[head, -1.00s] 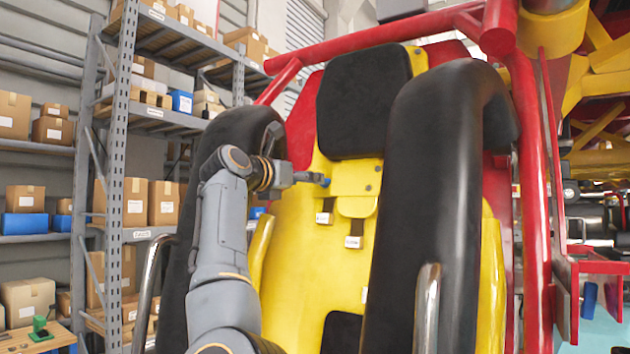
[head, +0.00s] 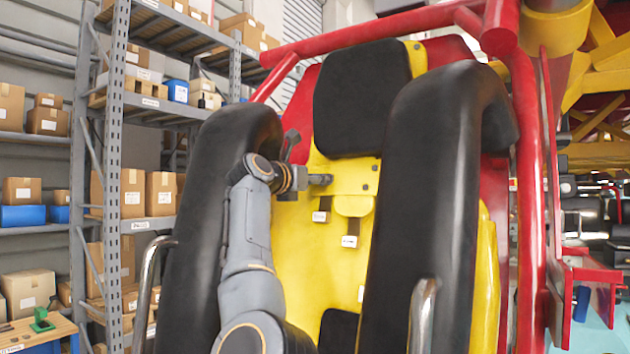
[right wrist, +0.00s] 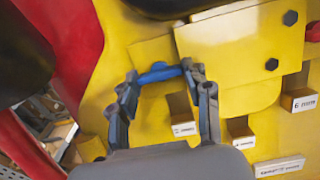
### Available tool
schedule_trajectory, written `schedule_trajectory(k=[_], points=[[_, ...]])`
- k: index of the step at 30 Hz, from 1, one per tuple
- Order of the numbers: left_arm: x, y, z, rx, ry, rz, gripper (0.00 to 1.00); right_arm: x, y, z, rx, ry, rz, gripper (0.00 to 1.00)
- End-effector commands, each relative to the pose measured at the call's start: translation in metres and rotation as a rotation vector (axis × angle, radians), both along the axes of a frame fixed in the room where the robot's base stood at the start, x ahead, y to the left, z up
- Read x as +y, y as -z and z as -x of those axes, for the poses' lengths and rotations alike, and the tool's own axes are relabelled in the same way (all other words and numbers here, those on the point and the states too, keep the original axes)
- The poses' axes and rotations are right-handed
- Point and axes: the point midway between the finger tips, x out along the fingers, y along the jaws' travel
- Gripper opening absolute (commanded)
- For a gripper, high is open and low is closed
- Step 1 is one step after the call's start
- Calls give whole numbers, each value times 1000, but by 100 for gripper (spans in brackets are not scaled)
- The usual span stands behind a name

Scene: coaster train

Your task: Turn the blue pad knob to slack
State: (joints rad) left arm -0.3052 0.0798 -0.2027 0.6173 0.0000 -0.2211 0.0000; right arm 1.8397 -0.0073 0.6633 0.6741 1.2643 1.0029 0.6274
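The blue pad knob (right wrist: 158,73) shows in the right wrist view as a short blue bar on the yellow seat back, below a yellow plate. My right gripper (right wrist: 160,72) has its fingertips at the two ends of the bar, and it looks shut on it. In the head view my right gripper (head: 322,180) reaches in front of the seat's left shoulder pad to the yellow back (head: 293,240). The blue of the knob is hidden there. My left gripper is not in view.
Thick black shoulder restraints (head: 430,200) stand on both sides of the seat. White-labelled tabs (head: 349,241) hang just right of and below my right gripper. Red frame tubes surround the seat. Shelves with boxes (head: 131,193) stand at the left.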

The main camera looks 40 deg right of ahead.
Motion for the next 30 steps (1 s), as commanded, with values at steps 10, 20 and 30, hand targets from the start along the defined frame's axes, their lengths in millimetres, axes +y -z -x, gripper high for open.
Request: schedule_trajectory(k=[10, 20, 30], points=[[1, 5, -2, -2, -3, -1, 40, 0, 1, 1, 62, -15, 17, 17], [1, 18, -9, -13, -4, 0, 40, -1, 1, 2, 293, -72, 85, 17], [1, 31, -8, -13, -4, 0, 40, -1, 0, 3, 595, -145, 172, 17]])
